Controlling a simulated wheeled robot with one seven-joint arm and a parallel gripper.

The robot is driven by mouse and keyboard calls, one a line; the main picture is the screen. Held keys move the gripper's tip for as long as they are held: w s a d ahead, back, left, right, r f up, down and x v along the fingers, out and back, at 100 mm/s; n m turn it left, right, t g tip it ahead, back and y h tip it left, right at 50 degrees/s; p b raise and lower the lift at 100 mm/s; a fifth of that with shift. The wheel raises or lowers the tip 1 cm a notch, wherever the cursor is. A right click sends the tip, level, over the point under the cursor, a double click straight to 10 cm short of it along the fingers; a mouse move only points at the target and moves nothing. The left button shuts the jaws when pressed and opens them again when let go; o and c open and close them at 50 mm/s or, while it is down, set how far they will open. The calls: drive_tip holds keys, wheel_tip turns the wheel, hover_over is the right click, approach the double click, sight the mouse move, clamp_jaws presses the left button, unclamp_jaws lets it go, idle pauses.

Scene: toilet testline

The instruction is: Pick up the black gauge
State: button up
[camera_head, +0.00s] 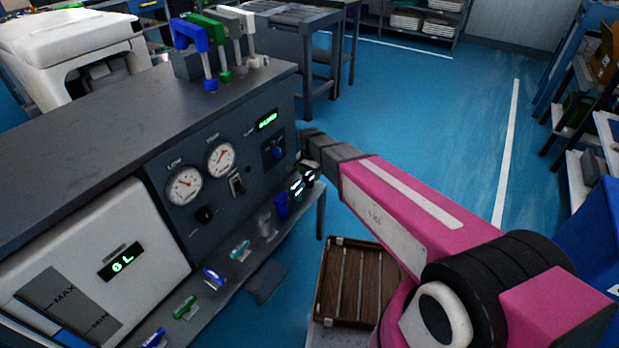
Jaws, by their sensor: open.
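My gripper (309,164) is at the far end of my pink arm, beside the right end of the panel, above the ledge. Its jaws are open, and its fingertips are hard to make out. I cannot tell whether it touches a device.
The dark control panel (232,165) with two dials stands left of my gripper. Blue, teal and green items lie along the ledge. A wooden crate (352,285) is below my arm. Coloured handled tools (211,45) stand on the bench top. Blue floor is clear behind.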

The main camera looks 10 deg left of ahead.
wheel_tip(320, 180, down, 2)
drive_tip(key=shift+f, duration=0.1)
drive_tip(key=c, duration=1)
drive_tip(key=shift+c, duration=0.2)
wheel_tip(320, 180, up, 15)
idle(1.1)
